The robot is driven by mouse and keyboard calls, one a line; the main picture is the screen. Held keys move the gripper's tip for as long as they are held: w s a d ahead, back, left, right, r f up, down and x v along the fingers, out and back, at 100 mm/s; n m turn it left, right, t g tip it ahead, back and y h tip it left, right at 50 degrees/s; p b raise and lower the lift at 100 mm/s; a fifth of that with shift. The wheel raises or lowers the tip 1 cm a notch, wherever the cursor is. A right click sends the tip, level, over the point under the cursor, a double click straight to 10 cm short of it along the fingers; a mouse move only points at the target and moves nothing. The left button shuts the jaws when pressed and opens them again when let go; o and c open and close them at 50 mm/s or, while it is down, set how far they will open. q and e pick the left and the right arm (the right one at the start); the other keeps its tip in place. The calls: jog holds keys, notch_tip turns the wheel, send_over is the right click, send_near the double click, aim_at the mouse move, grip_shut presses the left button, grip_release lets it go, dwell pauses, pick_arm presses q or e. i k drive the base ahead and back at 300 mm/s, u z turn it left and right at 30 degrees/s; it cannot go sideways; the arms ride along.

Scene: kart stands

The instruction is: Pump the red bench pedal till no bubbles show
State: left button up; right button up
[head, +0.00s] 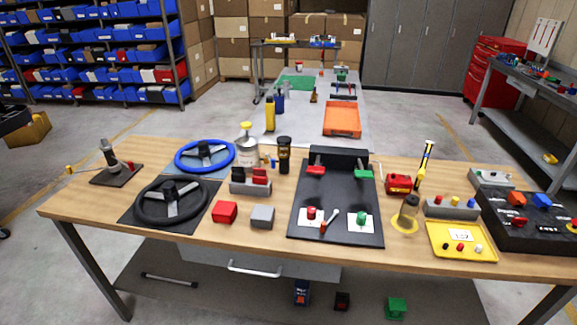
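A black bench board (338,200) lies on the wooden table right of centre, with a dark raised block (339,156) at its back. A red pedal-like piece (316,170) sits at the block's left, and a green one (362,174) at its right. Near the board's front are a red knob (311,213) and a green knob (361,218) on white plates. A small lever with a red end (328,222) lies between them. A cloudy brown jar (408,207) stands on a yellow ring right of the board. Bubbles are too small to tell. Neither gripper is in view.
Blue (205,156) and black (171,203) steering wheels lie at left. A red block (225,212) and grey block (262,216) stand near the front edge. A yellow tray (461,241) and dark board (535,222) are at right. Another table (350,105) stands behind.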

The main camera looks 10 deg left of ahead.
aim_at(319, 169)
jog(key=u, duration=1.75)
jog(key=i, duration=1.85)
jog(key=z, duration=1.8)
